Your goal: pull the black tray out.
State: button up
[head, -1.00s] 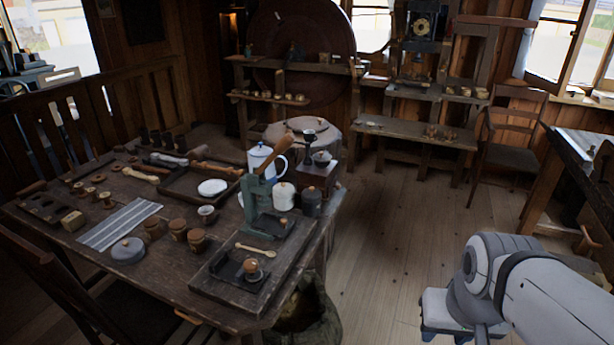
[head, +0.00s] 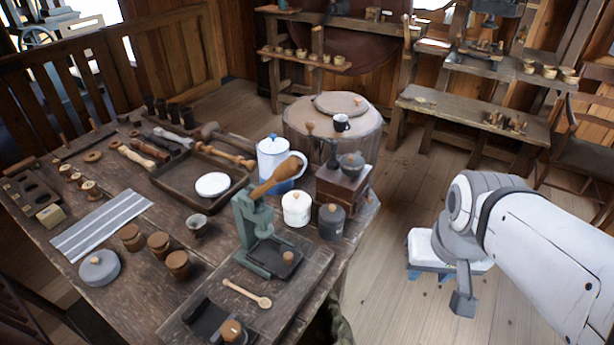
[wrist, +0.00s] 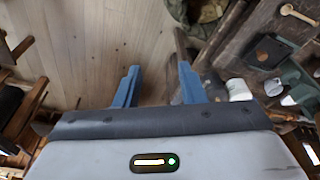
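A black tray (head: 274,256) sits low in the foot of a green lever press (head: 252,222) on the table, with a small wooden-topped piece standing on it. It also shows in the wrist view (wrist: 268,52), at the upper right. Another flat black piece (head: 206,318) lies nearer the front edge; I cannot tell whether it is a tray too. My gripper (wrist: 157,86) is open and empty, its two blue fingers apart over the floor. In the head view it hangs right of the table, clear of the press and tray.
A white pot (head: 296,208), a dark canister (head: 332,222) and a coffee grinder (head: 343,188) stand close beside the press. A wooden spoon (head: 246,294) lies in front of it. The floor (head: 385,300) between table and arm is clear.

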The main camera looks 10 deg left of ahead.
jog(key=shift+d, duration=0.15)
jog(key=shift+o, duration=1)
jog(key=shift+w, duration=0.15)
jog(key=w+a+f+m+g+y, duration=0.2)
jog(key=w+a+f+m, duration=0.3)
jog(key=w+a+m, duration=0.45)
jog(key=m+g+y+p, duration=0.2)
jog(key=m+p, duration=0.2)
send_near(289, 256)
jog(key=x, duration=0.5)
jog(key=shift+f, duration=0.15)
jog(key=shift+x, duration=1.15)
jog(key=shift+s+a+f, duration=0.1)
jog(key=shift+a+f, duration=0.1)
jog(key=shift+f, duration=0.2)
